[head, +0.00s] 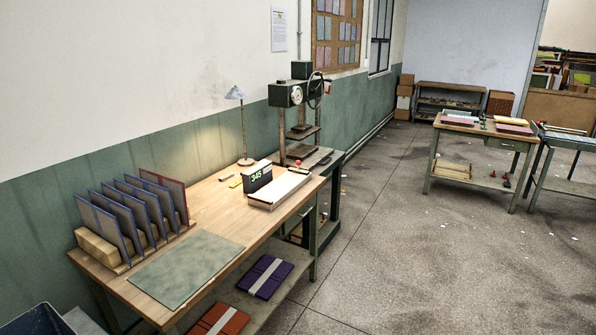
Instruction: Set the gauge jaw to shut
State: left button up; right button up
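A dark box with a green digital readout, seeming to read 345 (257,177), stands on the wooden workbench at its far right part. Beside it lies a long pale flat-topped unit (280,188). A small red knob (298,163) shows just behind this unit. I take the readout box and unit to be the gauge, but the jaw is too small to make out, and I cannot tell whether it is open or shut. Neither of my grippers is in view.
The wooden workbench (215,205) carries a rack of upright blue-framed panels (118,217), a grey-green mat (187,268) and a lamp (241,125). A green press (290,96) stands behind. Bundles (265,277) lie on the lower shelf. The floor (400,230) to the right is open.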

aim_at(298, 163)
jog(key=i+l+u, duration=0.1)
jog(key=i, duration=0.3)
jog(key=i+l+u, duration=0.1)
jog(key=i, duration=0.35)
jog(key=i+l+u, duration=0.1)
jog(key=i, duration=0.3)
jog(key=i+l+u, duration=0.1)
jog(key=i+l, duration=0.15)
jog(key=i, duration=0.15)
